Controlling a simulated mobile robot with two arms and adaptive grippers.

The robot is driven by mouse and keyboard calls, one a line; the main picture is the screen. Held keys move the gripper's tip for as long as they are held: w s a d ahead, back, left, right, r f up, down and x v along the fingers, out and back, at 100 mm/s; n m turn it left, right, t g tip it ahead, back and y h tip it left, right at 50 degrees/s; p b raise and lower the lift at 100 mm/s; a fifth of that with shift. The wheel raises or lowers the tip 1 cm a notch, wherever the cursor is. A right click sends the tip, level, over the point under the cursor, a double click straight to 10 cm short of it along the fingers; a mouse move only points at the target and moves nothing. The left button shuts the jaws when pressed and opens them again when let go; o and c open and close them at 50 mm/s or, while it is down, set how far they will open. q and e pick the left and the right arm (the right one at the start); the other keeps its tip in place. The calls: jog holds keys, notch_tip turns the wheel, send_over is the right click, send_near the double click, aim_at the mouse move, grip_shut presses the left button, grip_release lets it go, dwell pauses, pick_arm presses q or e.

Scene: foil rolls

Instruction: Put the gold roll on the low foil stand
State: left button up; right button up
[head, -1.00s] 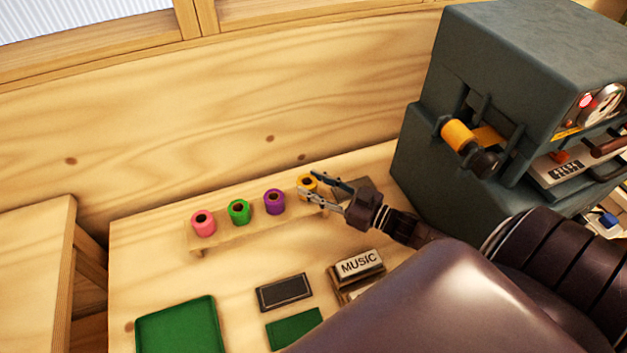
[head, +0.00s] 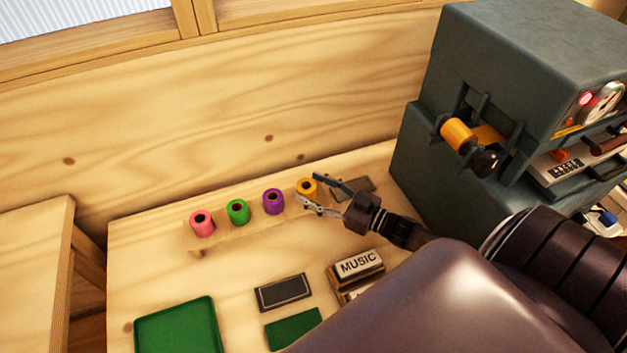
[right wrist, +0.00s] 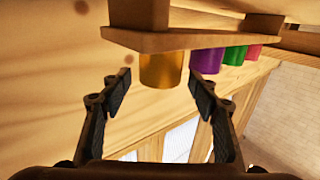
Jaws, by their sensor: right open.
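The gold roll (head: 306,188) stands upright at the right end of the low wooden foil stand (head: 223,239), beside a purple roll (head: 273,202). My right gripper (head: 307,186) is open at the gold roll, its fingers coming from the right. In the right wrist view, the gold roll (right wrist: 162,70) shows upside down against the stand board (right wrist: 205,39), beyond and between my open fingertips (right wrist: 160,88), with a gap to each finger. The roll's far side is hidden there. My left gripper is not in view.
A green roll (head: 238,211) and a pink roll (head: 201,223) share the stand. A grey machine (head: 420,150) with a gold-coloured roll (head: 458,134) on its side stands right. A MUSIC block (head: 358,264), dark plate (head: 283,292) and green tray (head: 178,328) lie in front.

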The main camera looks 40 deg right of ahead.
jog(key=shift+r, duration=0.2)
jog(key=p+v, duration=0.2)
jog(key=v, duration=1)
jog(key=shift+p, duration=0.3)
jog(key=shift+f, duration=0.1)
